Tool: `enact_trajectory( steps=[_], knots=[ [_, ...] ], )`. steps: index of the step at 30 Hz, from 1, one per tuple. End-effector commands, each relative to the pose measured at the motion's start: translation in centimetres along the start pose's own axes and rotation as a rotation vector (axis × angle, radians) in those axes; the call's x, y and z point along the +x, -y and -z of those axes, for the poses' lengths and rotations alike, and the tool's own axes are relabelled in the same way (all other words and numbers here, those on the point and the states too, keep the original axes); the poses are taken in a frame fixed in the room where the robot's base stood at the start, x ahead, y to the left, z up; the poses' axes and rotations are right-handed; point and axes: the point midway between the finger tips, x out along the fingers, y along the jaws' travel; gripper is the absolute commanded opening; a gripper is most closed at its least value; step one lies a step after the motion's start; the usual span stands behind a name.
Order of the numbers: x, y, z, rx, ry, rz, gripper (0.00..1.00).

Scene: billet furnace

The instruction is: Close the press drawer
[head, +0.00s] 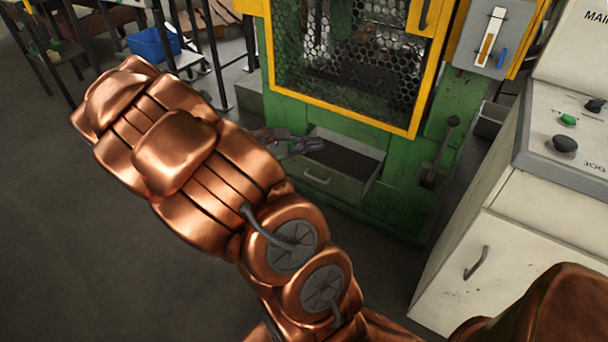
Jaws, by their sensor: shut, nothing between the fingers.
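The press drawer (347,189) is a grey-green box low in the green press (398,205). It is pulled partly out, and its dark inside shows. Its front has a small handle (317,178). My gripper (316,145) is shut and empty, at the back left of the drawer opening, close to the drawer's left side. I cannot tell whether it touches the drawer. My copper-coloured arm crosses the view and hides part of the floor and the gripper's mounting.
A yellow-framed mesh guard (350,60) is above the drawer. A lever (440,150) stands right of it. A pale control cabinet (510,250) is on the right. A blue bin (153,45) and dark racks are at back left. The floor at left is clear.

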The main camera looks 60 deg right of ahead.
Motion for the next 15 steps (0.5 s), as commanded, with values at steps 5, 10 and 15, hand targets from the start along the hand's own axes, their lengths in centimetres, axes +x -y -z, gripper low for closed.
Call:
enact_trajectory(
  steps=[5, 10, 15],
  knots=[
    [2.6, -0.7, 6.9, -0.132, 0.068, -0.151, 0.00],
    [4.2, -1.2, 13.6, -0.261, 0.103, -0.291, 0.00],
    [5.4, -0.4, 21.4, -0.405, 0.112, -0.426, 0.00]
  ],
)
